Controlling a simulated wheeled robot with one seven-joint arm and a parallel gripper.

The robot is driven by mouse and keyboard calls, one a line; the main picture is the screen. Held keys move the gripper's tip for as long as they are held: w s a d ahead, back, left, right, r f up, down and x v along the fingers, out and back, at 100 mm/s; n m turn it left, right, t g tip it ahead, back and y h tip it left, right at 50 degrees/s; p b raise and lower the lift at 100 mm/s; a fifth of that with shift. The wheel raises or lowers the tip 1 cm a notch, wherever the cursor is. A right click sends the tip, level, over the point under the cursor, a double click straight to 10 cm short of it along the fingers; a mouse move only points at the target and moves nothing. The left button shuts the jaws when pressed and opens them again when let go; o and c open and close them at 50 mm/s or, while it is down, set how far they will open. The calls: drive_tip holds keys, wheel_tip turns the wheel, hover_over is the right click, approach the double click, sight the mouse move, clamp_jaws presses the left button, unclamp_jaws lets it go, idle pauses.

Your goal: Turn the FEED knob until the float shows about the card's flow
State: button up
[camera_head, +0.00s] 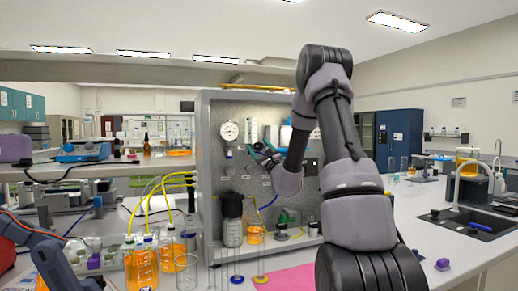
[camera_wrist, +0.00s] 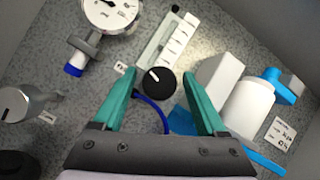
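My gripper (camera_wrist: 159,76) is open, with one teal finger on each side of a round black knob (camera_wrist: 158,84) that has a white pointer line. A gap shows between the knob and each finger. The knob's small label is unreadable, so I cannot tell its name. A flow tube with a white scale (camera_wrist: 172,42) is just above the knob; its float cannot be made out. The tube (camera_head: 251,130) also shows in the head view, above my gripper (camera_head: 263,149). A small white printed card (camera_wrist: 283,134) is at the lower right of the wrist view; its writing is unreadable.
A round gauge (camera_wrist: 110,10) is at the upper left, and a grey knob (camera_wrist: 14,104) at the left edge. A white cylinder (camera_wrist: 248,106) stands right of my fingers.

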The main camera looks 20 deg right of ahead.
drive_tip(key=v, duration=1)
drive_tip(key=shift+s+f, duration=0.2)
drive_tip(key=shift+s, duration=0.15)
idle(1.7)
